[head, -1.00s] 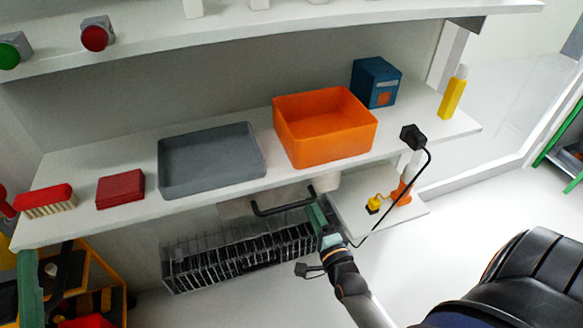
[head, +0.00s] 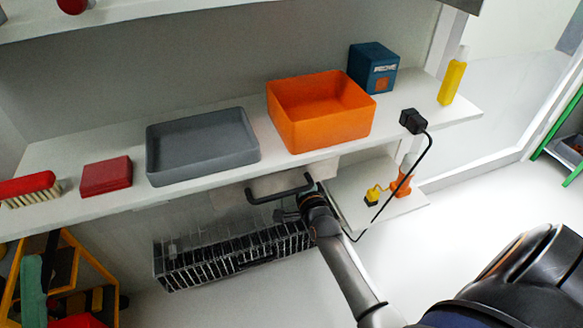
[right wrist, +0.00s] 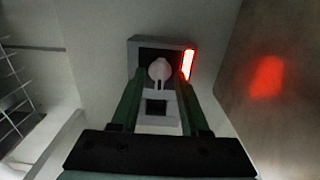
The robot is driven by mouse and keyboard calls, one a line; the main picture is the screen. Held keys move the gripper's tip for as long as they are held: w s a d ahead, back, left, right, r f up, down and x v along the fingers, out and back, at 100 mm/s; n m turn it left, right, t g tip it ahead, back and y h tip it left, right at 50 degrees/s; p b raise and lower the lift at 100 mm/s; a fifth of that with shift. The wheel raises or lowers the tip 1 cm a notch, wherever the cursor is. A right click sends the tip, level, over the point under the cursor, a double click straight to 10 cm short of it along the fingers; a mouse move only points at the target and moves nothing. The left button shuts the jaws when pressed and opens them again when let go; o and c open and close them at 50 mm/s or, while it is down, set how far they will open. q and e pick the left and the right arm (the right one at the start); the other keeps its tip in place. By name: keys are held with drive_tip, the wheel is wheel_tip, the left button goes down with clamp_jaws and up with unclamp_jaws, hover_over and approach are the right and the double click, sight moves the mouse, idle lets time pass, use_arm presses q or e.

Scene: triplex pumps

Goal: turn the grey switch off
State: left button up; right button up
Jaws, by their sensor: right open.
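The grey switch (right wrist: 142,42) shows in the right wrist view, ahead of my right gripper, as a grey housing with a dark face. A pale rounded knob (right wrist: 160,69) is at its middle, and a bright red lamp (right wrist: 187,65) glows at its right side. My right gripper (right wrist: 158,92) is open, with its green fingers on either side of the knob. Whether they touch it I cannot tell. My left gripper is not in view.
The shelf (head: 225,183) above holds a grey tray (head: 202,150), an orange bin (head: 320,112) and a blue box (head: 373,69).

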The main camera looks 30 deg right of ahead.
drive_tip(key=shift+c, duration=0.2)
clamp_jaws()
idle(0.4)
